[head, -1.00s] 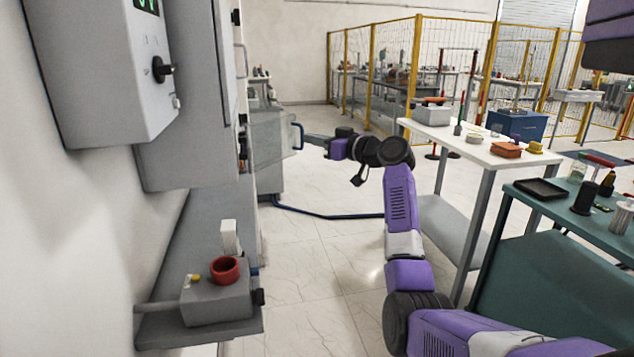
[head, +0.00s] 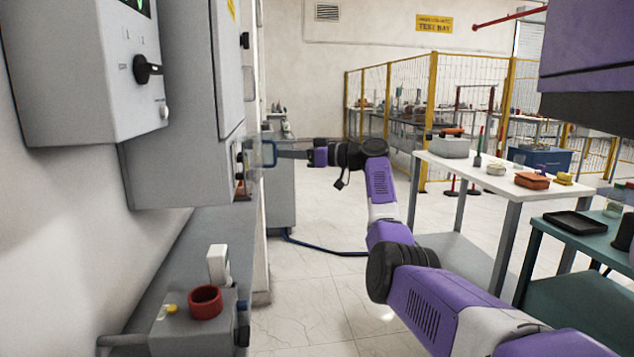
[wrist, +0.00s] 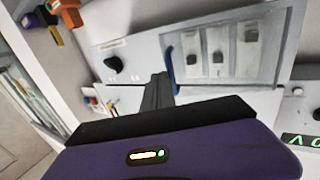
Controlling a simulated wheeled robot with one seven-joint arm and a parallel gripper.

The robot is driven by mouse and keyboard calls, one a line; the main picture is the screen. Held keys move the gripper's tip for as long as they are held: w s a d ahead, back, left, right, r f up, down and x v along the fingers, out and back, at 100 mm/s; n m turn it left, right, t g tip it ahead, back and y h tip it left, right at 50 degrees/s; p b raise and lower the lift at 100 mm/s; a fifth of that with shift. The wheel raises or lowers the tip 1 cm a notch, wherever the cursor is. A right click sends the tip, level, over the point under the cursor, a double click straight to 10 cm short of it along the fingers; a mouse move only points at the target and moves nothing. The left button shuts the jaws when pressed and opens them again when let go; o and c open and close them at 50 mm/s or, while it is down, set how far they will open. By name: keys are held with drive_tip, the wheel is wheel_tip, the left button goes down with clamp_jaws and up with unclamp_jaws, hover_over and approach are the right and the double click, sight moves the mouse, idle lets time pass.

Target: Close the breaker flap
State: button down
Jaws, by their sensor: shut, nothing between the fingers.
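The breaker flap (head: 257,154) is a clear panel with a blue handle (head: 269,153) on the front of the grey wall cabinet. In the head view it still stands out a little from the cabinet face. In the wrist view the flap (wrist: 233,70) lies over several breakers, with its blue handle (wrist: 170,70) along the left edge. My gripper (head: 281,154) is shut and empty, its tips at the handle side of the flap. In the wrist view the narrow fingers (wrist: 158,84) end beside the handle; I cannot tell whether they touch it.
A grey control box (head: 85,75) with a black knob hangs at the left. A box with a red ring (head: 205,302) sits on a low shelf below. A white table (head: 480,175) and a teal bench (head: 590,240) stand at the right.

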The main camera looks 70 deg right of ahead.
sight(274, 152)
drive_tip(key=shift+w+a, duration=0.2)
drive_tip(key=shift+w, duration=1.6)
